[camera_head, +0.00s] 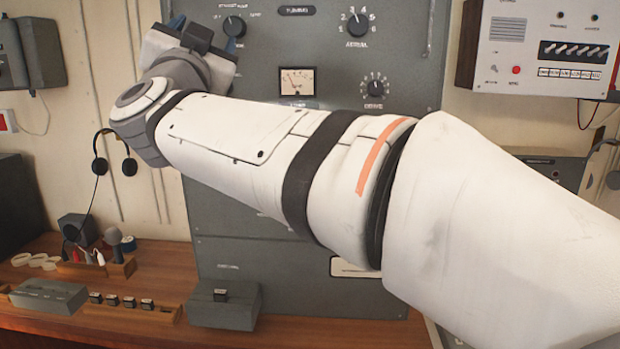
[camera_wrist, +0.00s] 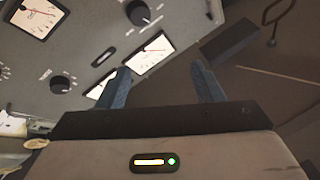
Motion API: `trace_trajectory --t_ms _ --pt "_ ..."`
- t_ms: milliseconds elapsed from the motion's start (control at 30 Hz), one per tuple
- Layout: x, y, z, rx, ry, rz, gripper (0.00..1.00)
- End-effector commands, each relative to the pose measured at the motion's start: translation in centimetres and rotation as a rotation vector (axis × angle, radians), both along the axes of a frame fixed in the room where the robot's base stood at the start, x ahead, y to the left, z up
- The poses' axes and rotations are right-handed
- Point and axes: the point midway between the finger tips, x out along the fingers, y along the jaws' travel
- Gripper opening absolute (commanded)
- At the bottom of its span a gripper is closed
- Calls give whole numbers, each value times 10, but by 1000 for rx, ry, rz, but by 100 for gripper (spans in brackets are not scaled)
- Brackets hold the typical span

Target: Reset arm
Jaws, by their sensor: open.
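My white arm stretches from the lower right to the upper left of the head view, in front of a grey radio panel (camera_head: 400,85). Meters and knobs of the panel show beyond the fingers. I cannot tell whether the gripper touches the panel.
A wooden desk (camera_head: 150,270) below holds a grey box with a switch (camera_head: 223,306), another grey box (camera_head: 48,296) and small items. A headset (camera_head: 112,152) hangs on the left wall. A white control unit (camera_head: 545,50) is at the upper right. My arm hides the panel's middle.

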Motion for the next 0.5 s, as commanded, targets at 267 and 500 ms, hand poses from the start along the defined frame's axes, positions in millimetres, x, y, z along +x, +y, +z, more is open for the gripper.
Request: trace_trajectory --t_ms 267,500 --pt "25 -48 -102 -325 205 222 60" --pt "-1 -129 -257 -538 658 321 60"
